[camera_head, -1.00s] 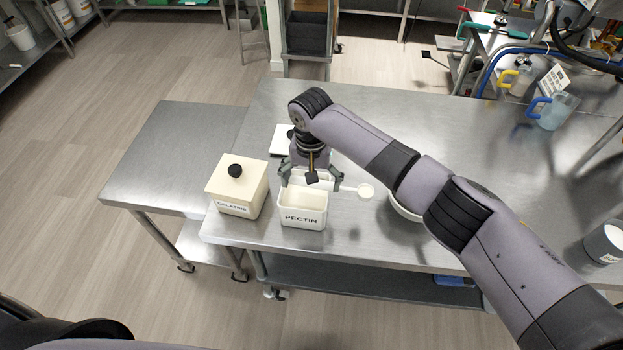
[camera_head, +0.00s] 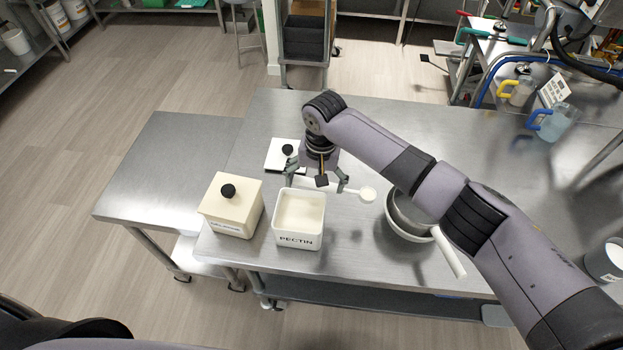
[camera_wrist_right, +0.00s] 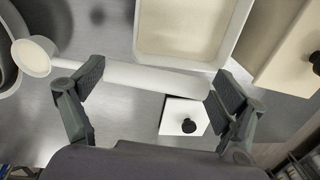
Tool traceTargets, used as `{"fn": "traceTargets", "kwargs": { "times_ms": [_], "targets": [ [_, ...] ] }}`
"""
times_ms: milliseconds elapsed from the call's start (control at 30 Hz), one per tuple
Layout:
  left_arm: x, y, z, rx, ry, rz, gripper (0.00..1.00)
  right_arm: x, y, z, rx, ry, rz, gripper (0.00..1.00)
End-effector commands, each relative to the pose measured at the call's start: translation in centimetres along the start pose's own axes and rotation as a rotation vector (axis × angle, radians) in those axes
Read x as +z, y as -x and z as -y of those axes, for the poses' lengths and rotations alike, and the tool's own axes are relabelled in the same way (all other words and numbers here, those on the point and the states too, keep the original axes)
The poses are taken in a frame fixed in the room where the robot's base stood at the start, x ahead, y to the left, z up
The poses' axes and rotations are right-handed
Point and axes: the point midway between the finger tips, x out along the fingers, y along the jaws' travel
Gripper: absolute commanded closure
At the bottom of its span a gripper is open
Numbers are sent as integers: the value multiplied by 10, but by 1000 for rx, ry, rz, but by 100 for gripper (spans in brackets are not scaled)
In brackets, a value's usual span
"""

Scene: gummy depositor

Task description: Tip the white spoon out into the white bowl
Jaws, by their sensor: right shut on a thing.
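My right gripper (camera_head: 316,184) is shut on the handle of the white spoon (camera_head: 368,194). The spoon is held roughly level behind the pectin container, its round scoop pointing right. In the right wrist view the handle runs between the fingers (camera_wrist_right: 157,84), and the scoop (camera_wrist_right: 32,58) holds off-white powder. The white bowl (camera_head: 394,231) stands on the table to the right of the scoop, partly hidden by my right arm. A white handle (camera_head: 453,256) sticks out at its front right. The spoon is not over the bowl. My left gripper is not in view.
The open pectin container (camera_head: 299,241) holds pale powder. A lidded cream box (camera_head: 228,217) stands left of it. A white lid with a black knob (camera_head: 279,160) lies behind. Two jugs (camera_head: 552,124) stand at the back right.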

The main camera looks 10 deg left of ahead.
Motion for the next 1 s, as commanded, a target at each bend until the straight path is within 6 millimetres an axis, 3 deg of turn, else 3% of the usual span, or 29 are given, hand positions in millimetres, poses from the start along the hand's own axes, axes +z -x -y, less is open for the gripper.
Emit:
{"fn": "traceTargets", "kwargs": {
  "times_ms": [533, 1000],
  "targets": [
    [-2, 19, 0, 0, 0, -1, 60, 0, 22, -20, -126, 0, -2, 60],
    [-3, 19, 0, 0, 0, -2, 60, 0, 27, -26, -171, -1, 0, 60]
  ]
}}
